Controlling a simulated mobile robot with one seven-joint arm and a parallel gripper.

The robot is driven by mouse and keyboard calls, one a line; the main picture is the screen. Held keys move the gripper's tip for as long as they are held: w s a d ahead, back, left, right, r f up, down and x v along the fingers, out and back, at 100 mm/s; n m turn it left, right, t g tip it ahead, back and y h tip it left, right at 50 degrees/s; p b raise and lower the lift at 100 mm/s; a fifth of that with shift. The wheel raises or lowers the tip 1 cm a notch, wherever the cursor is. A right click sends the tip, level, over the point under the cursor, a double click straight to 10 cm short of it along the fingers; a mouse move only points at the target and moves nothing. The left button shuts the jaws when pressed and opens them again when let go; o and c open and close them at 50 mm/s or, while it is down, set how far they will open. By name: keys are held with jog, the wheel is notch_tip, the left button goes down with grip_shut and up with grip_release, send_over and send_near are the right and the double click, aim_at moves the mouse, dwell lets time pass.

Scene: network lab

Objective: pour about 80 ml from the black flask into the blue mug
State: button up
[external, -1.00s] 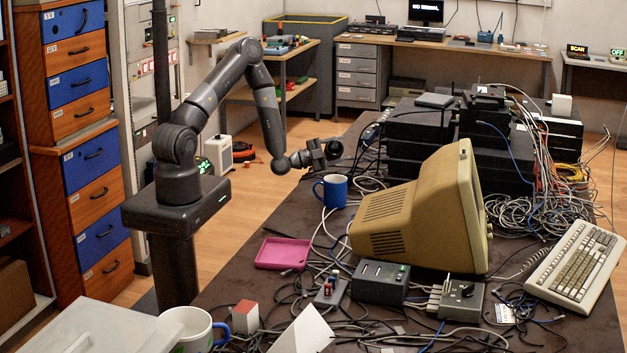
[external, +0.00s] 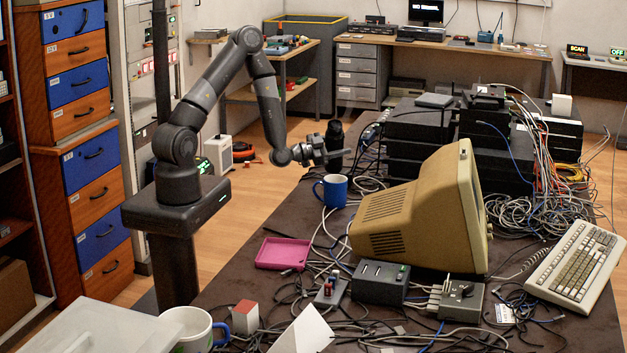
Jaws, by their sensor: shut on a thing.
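The black flask (external: 335,133) is held in my gripper (external: 328,155) and stands about upright. My gripper is shut around it; the fingers cover part of the flask. The blue mug (external: 334,192) stands upright on the dark table, just below and in front of the flask, with its handle to the left. The flask is above the mug and apart from it. No stream of liquid is visible, and the mug's contents cannot be made out.
A beige CRT monitor (external: 400,222) lies tilted right of the mug, with black boxes (external: 420,130) behind. A pink tray (external: 282,254), cables and a white mug (external: 188,330) with a blue handle are nearer. Some table around the pink tray is clear.

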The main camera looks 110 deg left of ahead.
aim_at(339, 160)
jog(key=n, duration=0.3)
jog(key=shift+a+r+g, duration=0.1)
jog(key=shift+r+g, duration=0.05)
jog(key=shift+g, duration=0.25)
jog(key=shift+f+n+g, duration=0.15)
jog(key=shift+f+n, duration=0.45)
jog(key=shift+f, duration=0.65)
jog(key=shift+f+n+g, duration=0.15)
jog(key=shift+f+n, duration=0.45)
jog(key=shift+f, duration=0.65)
